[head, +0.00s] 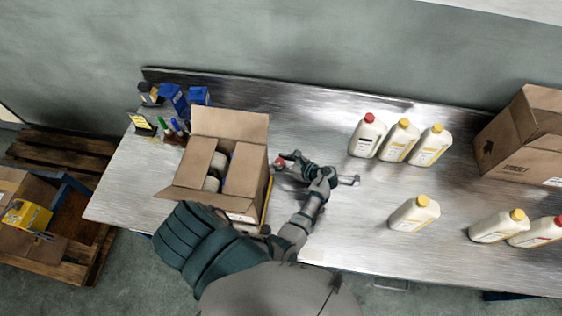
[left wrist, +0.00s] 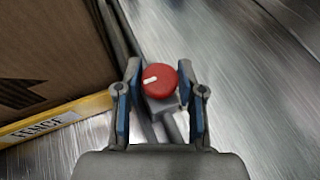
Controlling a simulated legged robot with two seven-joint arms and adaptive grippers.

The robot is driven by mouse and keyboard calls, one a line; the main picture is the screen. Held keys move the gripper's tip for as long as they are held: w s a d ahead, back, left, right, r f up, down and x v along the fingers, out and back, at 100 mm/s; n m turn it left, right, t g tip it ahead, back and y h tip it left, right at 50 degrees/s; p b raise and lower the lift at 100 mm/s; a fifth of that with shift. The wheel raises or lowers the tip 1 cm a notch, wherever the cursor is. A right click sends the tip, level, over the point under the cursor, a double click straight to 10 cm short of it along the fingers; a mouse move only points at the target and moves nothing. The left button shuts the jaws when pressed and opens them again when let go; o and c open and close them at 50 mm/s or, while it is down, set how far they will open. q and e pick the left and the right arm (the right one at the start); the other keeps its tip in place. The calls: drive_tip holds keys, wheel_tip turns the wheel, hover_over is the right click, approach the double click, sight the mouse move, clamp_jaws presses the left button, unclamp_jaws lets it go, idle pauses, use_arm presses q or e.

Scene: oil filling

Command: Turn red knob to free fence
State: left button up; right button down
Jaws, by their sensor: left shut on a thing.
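The red knob (left wrist: 160,80) sits on a grey metal block, its white mark pointing left in the left wrist view. In the head view the knob (head: 279,162) shows small, just right of the open carton. My left gripper (left wrist: 163,88) is shut on the knob, one finger on each side. It also shows in the head view (head: 285,163), at the carton's right side. The fence (left wrist: 50,122), a yellow strip with the word FENCE, runs along the carton's base; its yellow edge (head: 266,207) shows in the head view. My right gripper is not in view.
The open carton (head: 245,180) holds bottles on the metal table (head: 330,225). Several white bottles (head: 398,140) with red or yellow caps stand to the right, near another carton (head: 525,135). Blue boxes (head: 173,98) and markers stand at the far left. The table between knob and bottles is largely clear.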

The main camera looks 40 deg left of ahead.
sight(281, 162)
use_arm(q)
drive_tip(key=shift+s+f+g, duration=0.2)
drive_tip(key=shift+g, duration=0.1)
drive_tip(key=o, duration=0.8)
drive_tip(key=shift+o, duration=0.2)
drive_tip(key=shift+r, duration=5)
drive_tip(key=shift+w, duration=0.1)
